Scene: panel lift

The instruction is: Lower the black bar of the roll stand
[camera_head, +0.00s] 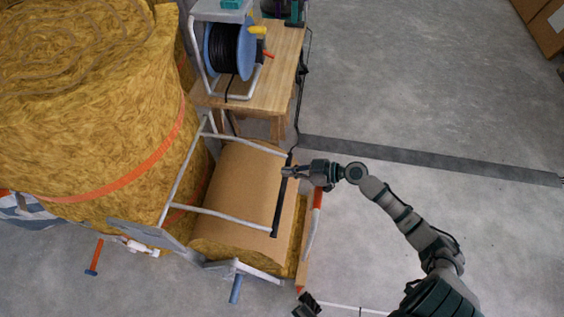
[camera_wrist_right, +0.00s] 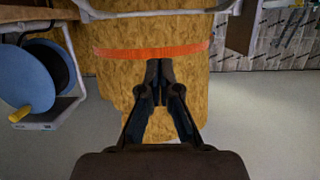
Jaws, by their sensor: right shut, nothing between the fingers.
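The roll stand has a pale metal frame (camera_head: 235,218) over a brown paper-covered roll (camera_head: 240,190). Its black bar (camera_head: 281,208) joins the right ends of the two pale arms, above the roll's right side. My right gripper (camera_head: 286,171) is at the upper part of the bar in the head view. It is shut with nothing held; whether it touches the bar is unclear. In the wrist view the fingertips (camera_wrist_right: 159,68) are together in front of a yellow fibrous roll with an orange strap (camera_wrist_right: 150,50). The black bar cannot be made out there.
A large yellow insulation roll (camera_head: 90,100) fills the left. A wooden table (camera_head: 275,80) with a blue cable reel (camera_head: 222,48) stands behind the stand. A black cable hangs beside the table. A dark floor strip (camera_head: 430,160) crosses the open floor at right.

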